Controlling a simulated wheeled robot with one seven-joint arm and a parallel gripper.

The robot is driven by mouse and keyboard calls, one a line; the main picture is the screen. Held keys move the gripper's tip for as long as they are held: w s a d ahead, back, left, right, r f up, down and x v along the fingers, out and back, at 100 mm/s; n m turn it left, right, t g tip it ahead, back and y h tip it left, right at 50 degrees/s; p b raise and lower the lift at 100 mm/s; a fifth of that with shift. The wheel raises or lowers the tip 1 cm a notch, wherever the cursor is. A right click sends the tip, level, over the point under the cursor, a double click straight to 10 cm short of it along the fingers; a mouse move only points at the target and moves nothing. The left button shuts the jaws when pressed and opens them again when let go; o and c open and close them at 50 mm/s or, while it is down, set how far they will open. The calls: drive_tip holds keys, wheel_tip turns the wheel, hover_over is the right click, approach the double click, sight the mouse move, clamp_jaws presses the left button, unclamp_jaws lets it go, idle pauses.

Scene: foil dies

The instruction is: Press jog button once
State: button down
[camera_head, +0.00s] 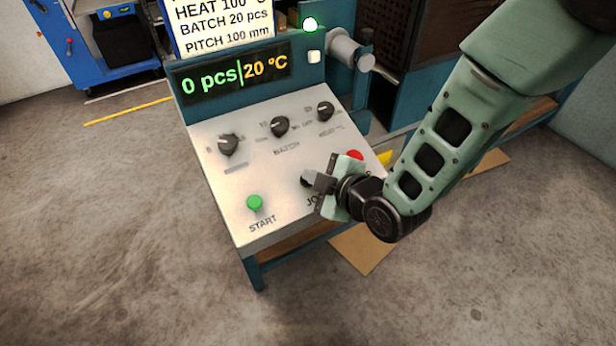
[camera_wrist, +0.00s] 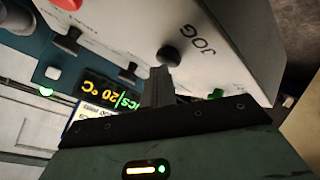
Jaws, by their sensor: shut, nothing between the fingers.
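The black jog button (camera_wrist: 168,55) sits on the light panel (camera_wrist: 215,25) beside the printed word JOG in the wrist view. In the head view the jog button (camera_head: 305,179) shows at the tip of my gripper (camera_head: 318,183), which partly covers the JOG label. My gripper is shut and empty. In the wrist view its fingertips (camera_wrist: 160,72) are right at the button's edge, pointing toward it. I cannot tell whether they touch it.
A green START button (camera_head: 254,202) is left of the jog button. A red button (camera_head: 354,156) is close behind my gripper. Three black knobs (camera_head: 280,126) line the panel's upper part, below a display (camera_head: 236,78) reading 0 pcs and 20 °C.

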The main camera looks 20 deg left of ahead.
drive_tip(key=shift+r, duration=0.1)
drive_tip(key=shift+s+d+r+p, duration=0.15)
drive_tip(key=shift+r+p, duration=0.1)
drive_tip(key=shift+r, duration=0.15)
drive_tip(key=shift+d+r+p, duration=0.1)
drive_tip(key=shift+r+p, duration=0.1)
drive_tip(key=shift+r, duration=0.2)
drive_tip(key=shift+r, duration=0.1)
drive_tip(key=r, duration=0.1)
drive_tip(key=r+p, duration=0.1)
drive_tip(key=r, duration=0.1)
drive_tip(key=s+d+r+p, duration=0.1)
drive_tip(key=shift+d+r, duration=0.1)
drive_tip(key=shift+r, duration=0.15)
idle(0.8)
